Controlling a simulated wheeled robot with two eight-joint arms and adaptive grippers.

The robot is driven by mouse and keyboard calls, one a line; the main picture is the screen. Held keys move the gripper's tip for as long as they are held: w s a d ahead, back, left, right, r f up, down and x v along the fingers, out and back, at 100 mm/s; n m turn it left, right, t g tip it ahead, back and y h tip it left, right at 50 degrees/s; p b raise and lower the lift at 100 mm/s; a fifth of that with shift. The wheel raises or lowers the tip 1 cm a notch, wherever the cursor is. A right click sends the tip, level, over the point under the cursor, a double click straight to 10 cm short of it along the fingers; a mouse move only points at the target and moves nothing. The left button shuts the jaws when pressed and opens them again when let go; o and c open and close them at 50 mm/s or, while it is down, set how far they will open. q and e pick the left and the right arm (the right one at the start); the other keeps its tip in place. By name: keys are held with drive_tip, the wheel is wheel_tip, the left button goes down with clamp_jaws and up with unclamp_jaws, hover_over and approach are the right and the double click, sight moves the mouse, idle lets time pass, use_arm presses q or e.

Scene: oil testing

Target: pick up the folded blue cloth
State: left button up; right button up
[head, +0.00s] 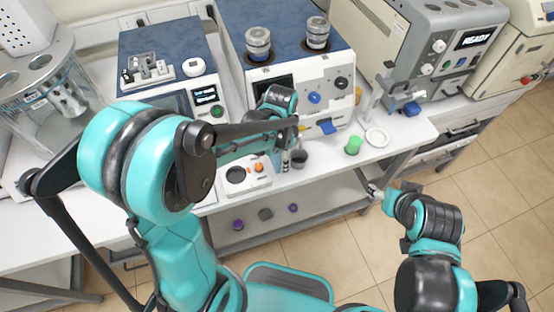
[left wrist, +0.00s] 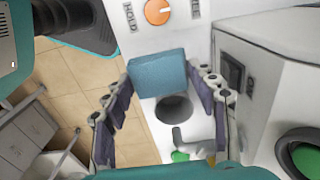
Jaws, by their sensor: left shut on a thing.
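The folded blue cloth (left wrist: 157,72) shows in the left wrist view as a blue block between the fingers of my left gripper (left wrist: 157,88). The gripper is shut on it. In the head view my left gripper (head: 287,146) is in front of the middle machine, above the bench, and I cannot make out the cloth there. My right gripper (head: 378,193) is low at the right, in front of the bench and over the floor; its fingers are too small to tell if they are open.
The white bench (head: 390,148) carries several machines. Small items lie on the lower shelf. Tiled floor is open at the right.

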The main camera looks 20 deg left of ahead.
use_arm(q)
drive_tip(key=s+d+r+p, duration=0.2)
drive_tip(key=d+r, duration=0.4)
drive_tip(key=d, duration=0.4)
drive_tip(key=shift+d, duration=0.3)
drive_tip(key=shift+r, duration=0.1)
drive_tip(key=shift+c, duration=1.1)
drive_tip(key=shift+a, duration=0.1)
